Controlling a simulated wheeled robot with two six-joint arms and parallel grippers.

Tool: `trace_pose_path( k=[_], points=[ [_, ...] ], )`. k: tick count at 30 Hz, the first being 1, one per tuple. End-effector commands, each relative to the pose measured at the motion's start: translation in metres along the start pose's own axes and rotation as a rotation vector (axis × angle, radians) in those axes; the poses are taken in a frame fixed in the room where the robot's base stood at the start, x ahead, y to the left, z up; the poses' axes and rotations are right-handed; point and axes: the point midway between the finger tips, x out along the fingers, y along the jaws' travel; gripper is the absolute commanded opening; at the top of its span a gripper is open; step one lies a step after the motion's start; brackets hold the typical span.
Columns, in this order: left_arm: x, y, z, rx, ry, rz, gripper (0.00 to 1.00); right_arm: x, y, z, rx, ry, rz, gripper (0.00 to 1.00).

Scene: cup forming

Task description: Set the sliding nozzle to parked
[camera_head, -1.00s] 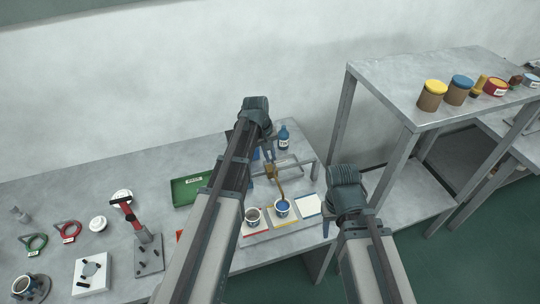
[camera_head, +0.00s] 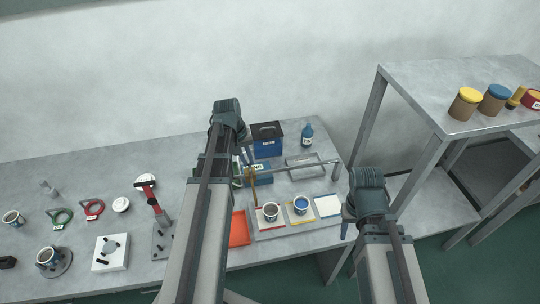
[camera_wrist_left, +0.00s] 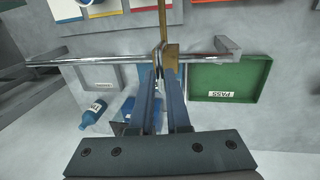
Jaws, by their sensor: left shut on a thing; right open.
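The sliding nozzle, a brass-coloured piece (camera_head: 253,180), sits on a horizontal metal rail (camera_head: 305,171). It stands left of both cups in the head view, near the rail's left end. It also shows in the left wrist view (camera_wrist_left: 171,58). My left gripper (camera_wrist_left: 165,74) is shut on the nozzle at the rail; in the head view its arm partly covers this area. A red-marked white cup (camera_head: 270,213) and a blue-filled cup (camera_head: 301,206) stand on coloured pads in front of the rail. My right gripper (camera_head: 349,222) is open and empty at the bench's right front.
A green tray labelled PASS (camera_wrist_left: 228,80) lies behind the rail's left end. A blue box (camera_head: 267,143) and a blue bottle (camera_head: 307,136) stand at the back. An orange tray (camera_head: 239,229) lies left of the cups. A raised shelf (camera_head: 425,95) stands right.

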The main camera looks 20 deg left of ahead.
Motion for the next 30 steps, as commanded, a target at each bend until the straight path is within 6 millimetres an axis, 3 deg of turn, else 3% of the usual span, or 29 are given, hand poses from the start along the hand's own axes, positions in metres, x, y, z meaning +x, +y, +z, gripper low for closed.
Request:
trace_pose_path(
  k=[3,9,15,26,27,30],
  points=[
    [-0.006,-0.029,0.001,-0.004,-0.001,-0.001,0.00,0.000,0.000,0.000,0.000,0.000,0.000,0.50],
    [-0.011,-0.058,0.001,-0.002,-0.001,0.000,0.00,0.000,0.000,0.000,0.000,0.000,0.000,0.50],
    [-0.014,-0.070,0.000,0.001,-0.001,0.000,0.00,0.000,0.000,0.000,0.000,0.000,0.000,0.50],
    [-0.014,-0.073,0.000,-0.001,-0.001,-0.005,0.00,0.000,0.000,0.000,0.000,0.000,0.000,0.50],
    [-0.014,-0.073,0.000,-0.001,-0.001,-0.005,0.18,0.000,0.000,0.000,0.000,0.000,0.000,0.50],
    [-0.014,-0.073,0.000,-0.001,-0.001,-0.005,0.36,0.000,0.000,0.000,0.000,0.000,0.000,0.50]
  ],
)
